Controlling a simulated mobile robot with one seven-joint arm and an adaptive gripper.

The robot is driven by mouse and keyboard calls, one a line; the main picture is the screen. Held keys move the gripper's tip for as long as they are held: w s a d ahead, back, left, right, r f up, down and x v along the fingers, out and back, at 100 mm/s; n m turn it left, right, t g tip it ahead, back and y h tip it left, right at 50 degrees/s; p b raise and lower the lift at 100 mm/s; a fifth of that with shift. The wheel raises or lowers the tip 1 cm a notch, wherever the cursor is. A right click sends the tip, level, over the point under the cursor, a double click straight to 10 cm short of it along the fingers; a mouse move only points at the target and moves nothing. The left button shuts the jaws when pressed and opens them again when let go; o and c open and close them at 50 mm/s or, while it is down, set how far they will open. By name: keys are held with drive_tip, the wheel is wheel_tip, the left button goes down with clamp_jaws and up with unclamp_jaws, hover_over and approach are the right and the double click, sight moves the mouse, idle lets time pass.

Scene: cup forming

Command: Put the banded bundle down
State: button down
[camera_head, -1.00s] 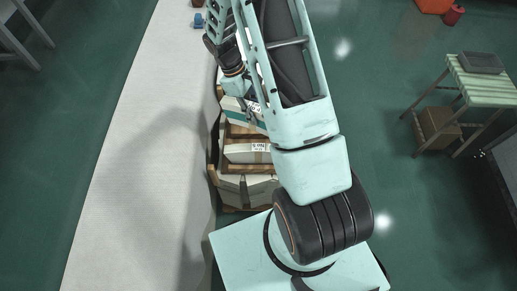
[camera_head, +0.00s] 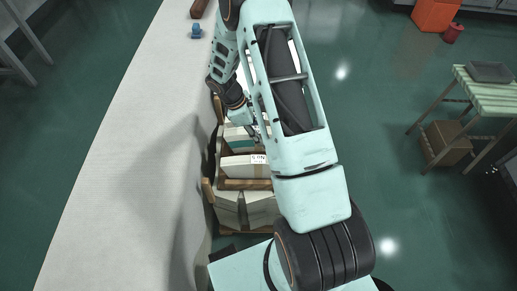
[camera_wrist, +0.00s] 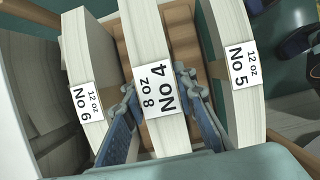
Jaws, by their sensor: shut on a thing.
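My gripper (camera_wrist: 160,112) has one finger on each side of a white paper bundle labelled No 4, 8 oz (camera_wrist: 148,40) and is shut on it. The bundle stands upright between two other bundles. The No 6, 12 oz bundle (camera_wrist: 88,45) is to its left and the No 5, 12 oz bundle (camera_wrist: 243,105) to its right, both with brown bands. Wooden slats (camera_wrist: 180,30) show behind it. Whether its bottom touches the wood is hidden. In the head view my arm largely covers the gripper and the held bundle.
A wooden rack (camera_head: 245,184) with several white bundles stands beside the long pale-covered table (camera_head: 120,150). A small blue object (camera_head: 196,31) lies on the table, otherwise mostly bare. A striped side table (camera_head: 487,97) stands at right, with open green floor (camera_head: 390,170) between.

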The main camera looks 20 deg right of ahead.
sight(245, 130)
drive_tip(key=shift+f+b, duration=0.55)
drive_tip(key=shift+f, duration=2.05)
drive_tip(key=shift+f, duration=0.15)
drive_tip(key=c, duration=1.6)
unclamp_jaws()
drive_tip(key=p+v, duration=0.2)
drive_tip(key=v, duration=1)
